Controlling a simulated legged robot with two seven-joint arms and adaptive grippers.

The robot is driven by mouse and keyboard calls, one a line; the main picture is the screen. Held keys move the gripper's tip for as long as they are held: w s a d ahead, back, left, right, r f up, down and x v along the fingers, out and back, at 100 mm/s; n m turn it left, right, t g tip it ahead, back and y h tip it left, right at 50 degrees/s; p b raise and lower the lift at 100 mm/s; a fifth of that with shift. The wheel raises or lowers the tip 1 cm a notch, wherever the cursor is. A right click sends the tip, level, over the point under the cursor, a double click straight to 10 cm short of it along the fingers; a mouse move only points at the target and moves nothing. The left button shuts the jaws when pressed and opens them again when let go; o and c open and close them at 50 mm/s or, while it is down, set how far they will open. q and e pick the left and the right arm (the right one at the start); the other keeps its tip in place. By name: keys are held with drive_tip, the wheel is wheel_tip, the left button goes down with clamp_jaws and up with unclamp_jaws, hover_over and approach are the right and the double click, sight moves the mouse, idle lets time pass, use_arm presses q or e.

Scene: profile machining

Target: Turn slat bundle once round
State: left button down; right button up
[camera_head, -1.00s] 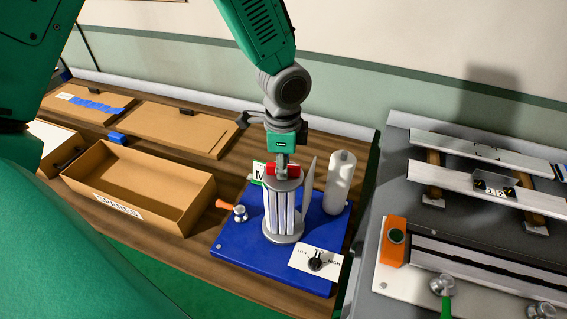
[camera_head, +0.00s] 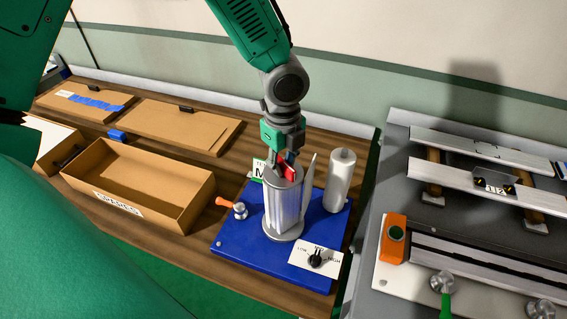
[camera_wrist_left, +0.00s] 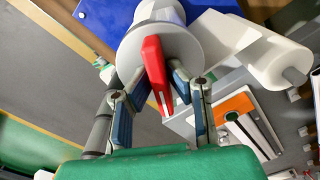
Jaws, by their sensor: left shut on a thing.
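The slat bundle (camera_head: 285,208) stands upright between a round base and a top disc (camera_wrist_left: 195,48) on the blue plate (camera_head: 240,250). Its sides look pale and film-covered, with the slat edges faint. A red bar handle (camera_head: 287,173) sits on top of the disc; it also shows in the wrist view (camera_wrist_left: 153,62). My left gripper (camera_head: 281,164) comes down from above and is shut on the red handle, with a finger on either side of it in the wrist view (camera_wrist_left: 160,85). The fingertips partly hide the handle. My right gripper is out of view.
A white film roll (camera_head: 340,182) stands right of the bundle, with film reaching toward it. An orange-handled lever (camera_head: 229,204) is at the left and a dial (camera_head: 316,260) at the front. An open cardboard box (camera_head: 150,185) stands left; a grey machine table (camera_head: 375,285) is right.

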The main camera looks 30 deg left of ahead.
use_arm(q)
drive_tip(key=shift+m, duration=0.5)
drive_tip(key=c, duration=1.6)
unclamp_jaws()
drive_tip(key=shift+o, duration=0.2)
drive_tip(key=shift+w, duration=0.15)
